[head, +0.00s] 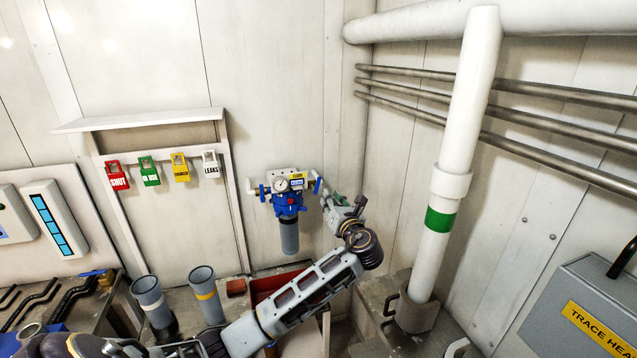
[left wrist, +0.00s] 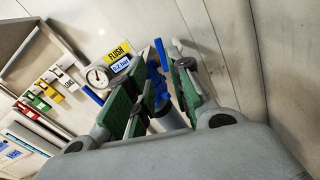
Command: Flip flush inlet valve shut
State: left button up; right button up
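The flush unit on the back wall has a round gauge (head: 283,184), a blue filter head (head: 288,204) and a grey bowl (head: 289,237). A blue valve handle (head: 317,186) stands near its right port, and another blue handle (head: 262,193) is on its left port. My left gripper (head: 338,206) is just right of the unit, apart from its body. In the left wrist view its green-padded fingers (left wrist: 165,82) are spread, with the right blue handle (left wrist: 160,54) showing beyond and between them. The wrist view also shows the FLUSH label (left wrist: 118,50). I cannot tell whether the fingers touch the handle.
A tag rack with a red tag (head: 118,176) and other coloured tags hangs to the left. Two grey cylinders stand below, one of them yellow-banded (head: 207,295). A red bin (head: 263,289) is under the unit. A white vertical pipe (head: 462,130) rises at the right.

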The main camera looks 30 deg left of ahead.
aim_at(319, 182)
pick_arm(q)
jog(key=shift+p+x, duration=0.7)
jog(key=shift+x, duration=5.95)
jog(key=shift+c, duration=0.4)
grip_shut()
